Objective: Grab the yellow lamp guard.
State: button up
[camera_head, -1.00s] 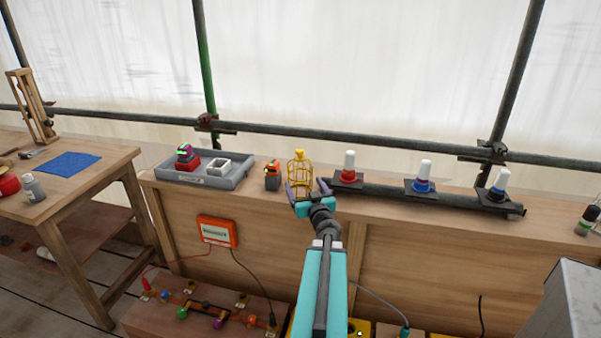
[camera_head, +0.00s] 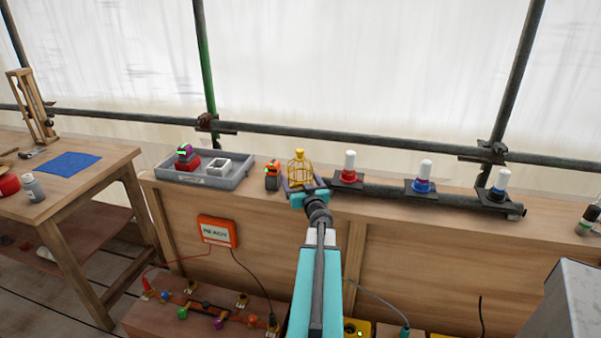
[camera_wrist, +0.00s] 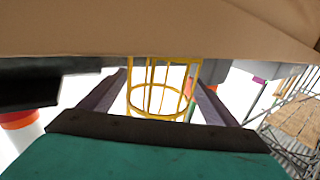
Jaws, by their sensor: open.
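The yellow lamp guard (camera_head: 300,172) is a wire cage with a solid knob on top. It stands upright on the wooden bench, between an orange-and-grey block and the red-based lamp. My gripper (camera_head: 303,185) is open and reaches in from the front, with its fingers on either side of the cage's lower part. In the wrist view the guard (camera_wrist: 158,117) shows its bars and a ring between the two open fingers (camera_wrist: 158,88). A gap shows beside each finger, and I cannot make out any contact.
The orange-and-grey block (camera_head: 272,176) stands close on the left. A grey tray (camera_head: 228,182) lies farther left. A dark rail (camera_head: 385,190) carries the white-topped lamps on the right, with the red-based lamp (camera_head: 348,174) nearest. A scaffold tube (camera_head: 340,137) runs behind the bench.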

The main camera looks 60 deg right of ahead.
aim_at(308, 174)
dwell(0.4)
jog(key=c, duration=0.8)
jog(key=shift+c, duration=0.2)
jog(key=shift+r, duration=0.15)
jog(key=shift+r+p, duration=0.65)
jog(key=shift+r, duration=0.95)
jog(key=v, duration=0.5)
jog(key=s+d+r+v, duration=0.1)
jog(key=v, duration=0.2)
jog(key=shift+p, duration=1.4)
jog(key=p+v, duration=0.1)
jog(key=p, duration=0.5)
jog(key=shift+s+a+r, duration=0.15)
jog(key=shift+s, duration=0.25)
